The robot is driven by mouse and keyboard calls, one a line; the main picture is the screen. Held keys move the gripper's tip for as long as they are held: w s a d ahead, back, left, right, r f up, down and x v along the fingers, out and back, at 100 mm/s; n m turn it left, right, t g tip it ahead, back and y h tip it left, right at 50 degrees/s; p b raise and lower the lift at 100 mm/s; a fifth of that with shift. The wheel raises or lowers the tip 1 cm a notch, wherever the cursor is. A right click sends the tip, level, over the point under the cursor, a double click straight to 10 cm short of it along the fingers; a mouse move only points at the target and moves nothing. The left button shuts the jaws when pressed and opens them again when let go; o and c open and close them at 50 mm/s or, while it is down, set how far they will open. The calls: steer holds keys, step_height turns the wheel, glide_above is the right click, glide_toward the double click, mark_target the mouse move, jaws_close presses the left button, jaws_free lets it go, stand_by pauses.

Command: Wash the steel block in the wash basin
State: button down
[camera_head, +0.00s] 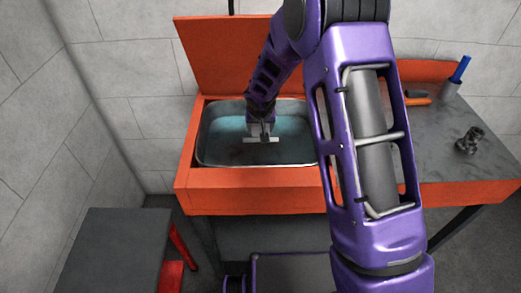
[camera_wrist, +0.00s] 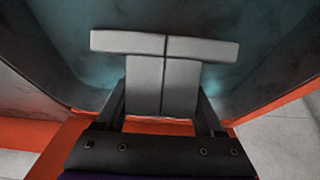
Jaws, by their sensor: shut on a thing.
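The wash basin (camera_head: 206,140) is a metal tub set in an orange bench, with bluish water (camera_head: 228,126) inside. My gripper (camera_head: 261,139) reaches down into the basin, near its middle. In the wrist view my gripper (camera_wrist: 166,46) has its pale grey fingers close together, with a dark seam between them and a wide crossbar at the tips. It is shut on the steel block, but I cannot clearly tell the block apart from the fingers. How deep the tips are in the water is hard to tell. My arm hides the basin's right end.
An orange back panel (camera_head: 220,55) stands behind the basin. On the dark worktop (camera_head: 437,150) at right are a dark metal part (camera_head: 469,141), an orange-handled tool (camera_head: 417,99) and a cup (camera_head: 449,90) holding a blue item. A dark table (camera_head: 112,250) stands at lower left.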

steer(key=shift+r, duration=2.45)
stand_by(0.4)
steer(key=shift+r, duration=2)
steer(key=shift+d, duration=0.1)
